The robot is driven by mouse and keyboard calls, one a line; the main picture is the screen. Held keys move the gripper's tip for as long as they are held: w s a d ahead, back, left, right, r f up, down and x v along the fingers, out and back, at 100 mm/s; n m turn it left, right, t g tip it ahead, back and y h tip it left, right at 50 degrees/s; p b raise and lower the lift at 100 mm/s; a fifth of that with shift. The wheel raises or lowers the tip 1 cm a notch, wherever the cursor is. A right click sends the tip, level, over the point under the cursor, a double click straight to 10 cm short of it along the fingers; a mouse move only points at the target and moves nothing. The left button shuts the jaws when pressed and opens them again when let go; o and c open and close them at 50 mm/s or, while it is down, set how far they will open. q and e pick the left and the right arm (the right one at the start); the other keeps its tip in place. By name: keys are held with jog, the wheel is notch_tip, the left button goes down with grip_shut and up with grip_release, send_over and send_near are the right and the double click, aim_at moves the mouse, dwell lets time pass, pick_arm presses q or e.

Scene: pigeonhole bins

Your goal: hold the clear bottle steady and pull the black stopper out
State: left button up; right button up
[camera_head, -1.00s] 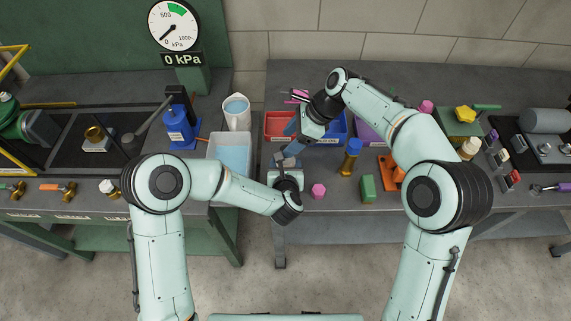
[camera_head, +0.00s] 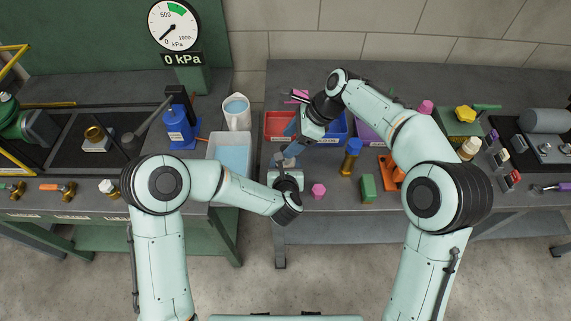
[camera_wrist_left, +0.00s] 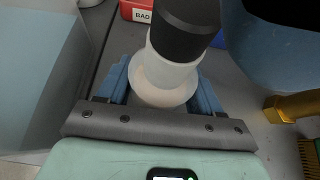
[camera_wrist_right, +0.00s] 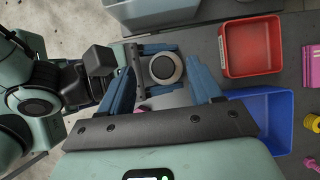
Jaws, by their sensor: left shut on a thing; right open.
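The clear bottle (camera_wrist_left: 163,78) stands upright between the blue fingers of my left gripper (camera_wrist_left: 164,85), which is shut on it. The black stopper (camera_wrist_left: 187,25) sits on top of the bottle. In the right wrist view the stopper (camera_wrist_right: 163,68) is seen from above as a dark disc in a pale ring. My right gripper (camera_wrist_right: 162,76) is open, its two fingers on either side of the stopper with gaps showing. In the head view, my right gripper (camera_head: 294,143) is close above my left one (camera_head: 288,168), and they hide the bottle.
A red bin (camera_head: 276,135) and a blue bin (camera_head: 335,140) lie just behind the grippers. A water tub (camera_head: 231,160) is to the left.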

pick_arm(q)
jog(key=shift+s+f, duration=0.1)
jog(key=shift+f, duration=0.05)
pick_arm(e)
jog(key=shift+c, duration=0.3)
jog(key=shift+c, duration=0.5)
jog(key=shift+w+a, duration=0.1)
jog(key=shift+a, duration=0.15)
jog(key=shift+f, duration=0.15)
jog(key=shift+f, duration=1.4)
grip_shut()
